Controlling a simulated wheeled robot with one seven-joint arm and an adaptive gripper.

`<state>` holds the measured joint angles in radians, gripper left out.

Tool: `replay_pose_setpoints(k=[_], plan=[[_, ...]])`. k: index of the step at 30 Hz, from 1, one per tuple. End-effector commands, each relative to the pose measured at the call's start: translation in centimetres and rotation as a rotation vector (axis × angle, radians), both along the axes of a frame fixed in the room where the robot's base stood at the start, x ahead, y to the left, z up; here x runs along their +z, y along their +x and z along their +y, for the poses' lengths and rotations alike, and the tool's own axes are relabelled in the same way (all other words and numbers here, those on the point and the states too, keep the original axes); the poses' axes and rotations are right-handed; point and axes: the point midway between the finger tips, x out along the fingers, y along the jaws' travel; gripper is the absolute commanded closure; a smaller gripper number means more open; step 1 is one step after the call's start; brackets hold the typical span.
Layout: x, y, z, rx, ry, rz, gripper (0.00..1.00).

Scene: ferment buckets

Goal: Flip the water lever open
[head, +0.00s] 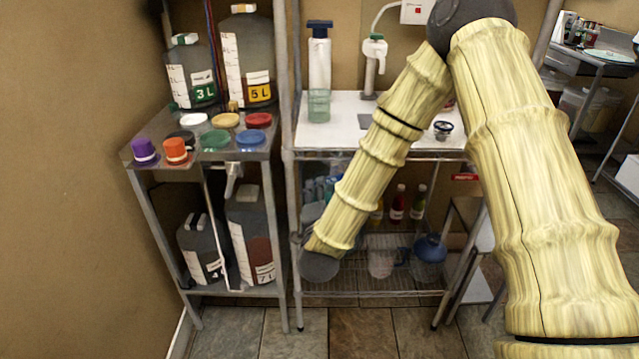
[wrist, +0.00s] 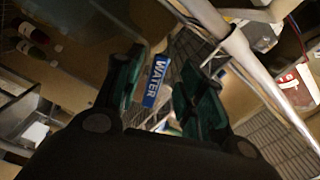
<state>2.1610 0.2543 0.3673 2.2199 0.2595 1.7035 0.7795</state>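In the wrist view a blue label reading WATER (wrist: 157,80) shows between the fingers of my gripper (wrist: 158,88). The fingers, with dark green pads, stand apart, and I see nothing held between them. I cannot tell how far beyond the fingertips the label is. I cannot clearly make out the water lever itself in either view. In the head view my arm reaches down in front of the wire-shelf table (head: 325,145), and its end hides my gripper's fingers.
A steel cart (head: 155,160) at left bears several coloured lids and jugs marked 3L (head: 190,75) and 5L (head: 247,60). A pump bottle (head: 319,70) stands on the white tabletop.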

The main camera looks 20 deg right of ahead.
Motion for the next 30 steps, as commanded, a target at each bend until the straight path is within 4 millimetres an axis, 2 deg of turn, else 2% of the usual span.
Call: replay_pose_setpoints(k=[3, 9, 22, 23, 29, 30], plan=[[0.0, 1.8, -0.6, -0.001, -0.001, -0.001, 0.61], [0.0, 3.9, -1.1, 0.0, -0.001, 0.0, 0.61], [-0.1, 4.7, -1.3, 0.001, -0.001, 0.002, 0.61], [-0.1, 4.7, -1.3, 0.001, -0.001, 0.002, 0.63], [0.0, 4.7, -1.3, 0.002, -0.001, 0.001, 0.99], [0.0, 4.7, -1.3, 0.001, -0.001, 0.001, 1.0]])
